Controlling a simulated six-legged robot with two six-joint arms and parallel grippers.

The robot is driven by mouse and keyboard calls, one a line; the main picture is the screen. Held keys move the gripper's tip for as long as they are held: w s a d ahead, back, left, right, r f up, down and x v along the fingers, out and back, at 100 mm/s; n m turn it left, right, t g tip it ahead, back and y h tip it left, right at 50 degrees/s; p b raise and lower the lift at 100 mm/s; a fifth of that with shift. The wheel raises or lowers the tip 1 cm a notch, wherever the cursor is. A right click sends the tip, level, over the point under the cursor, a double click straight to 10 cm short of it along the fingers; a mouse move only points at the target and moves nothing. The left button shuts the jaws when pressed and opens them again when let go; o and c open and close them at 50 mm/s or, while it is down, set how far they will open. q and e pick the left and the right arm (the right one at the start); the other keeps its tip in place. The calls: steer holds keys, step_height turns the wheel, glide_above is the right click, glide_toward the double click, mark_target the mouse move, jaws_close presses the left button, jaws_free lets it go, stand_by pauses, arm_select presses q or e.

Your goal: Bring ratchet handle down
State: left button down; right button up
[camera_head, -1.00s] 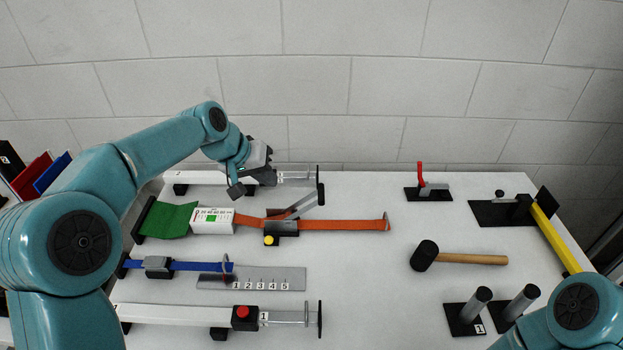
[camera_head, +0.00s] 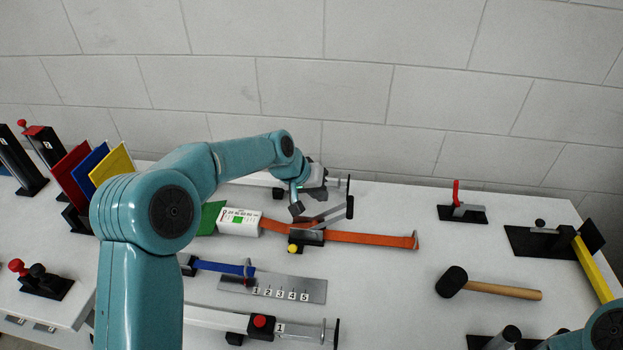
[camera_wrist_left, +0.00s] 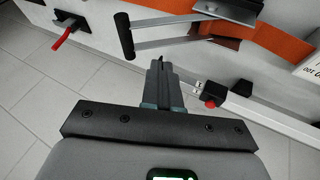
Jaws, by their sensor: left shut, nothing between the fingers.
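The ratchet (camera_head: 306,238) sits on the orange strap (camera_head: 375,239) near the middle of the table. Its handle (camera_head: 331,213) is raised at a slant to the right and ends in a black grip (camera_head: 350,207). My left gripper (camera_head: 297,208) is shut and empty, just left of the handle in the head view. In the left wrist view its closed fingertips (camera_wrist_left: 161,64) point toward the handle's two grey bars (camera_wrist_left: 166,31), close to the lower one. Contact cannot be told. The black grip (camera_wrist_left: 124,35) shows left of the fingertips. My right gripper is out of view.
A white box (camera_head: 240,221) and green cloth (camera_head: 211,217) lie left of the ratchet. A cylinder rod with a dark end plate (camera_head: 347,185) stands behind the handle. A blue strap (camera_head: 222,267) lies in front. A mallet (camera_head: 452,282) and red lever (camera_head: 456,192) are right.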

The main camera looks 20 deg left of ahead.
arm_select(q)
steer(key=d, duration=0.1)
steer(key=d+f+p, duration=0.1)
steer(key=d, duration=0.1)
steer(key=w+d+f, duration=0.1)
steer(key=shift+d+p, duration=0.25)
steer(key=shift+p, duration=0.05)
steer(key=shift+w+d+f, duration=0.1)
steer(key=shift+w+f, duration=0.05)
steer(key=shift+w+d+f+b, duration=0.2)
steer(key=shift+d+f+b, duration=0.95)
steer(key=shift+b, duration=0.1)
steer(key=shift+w+d+f+b, duration=0.25)
steer(key=shift+d+f+b, duration=0.9)
steer(key=shift+b, duration=0.1)
steer(key=shift+w+d+f+b, duration=0.2)
steer(key=shift+d+f+b, duration=0.85)
steer(key=shift+f+b, duration=0.15)
steer(key=shift+s, duration=0.1)
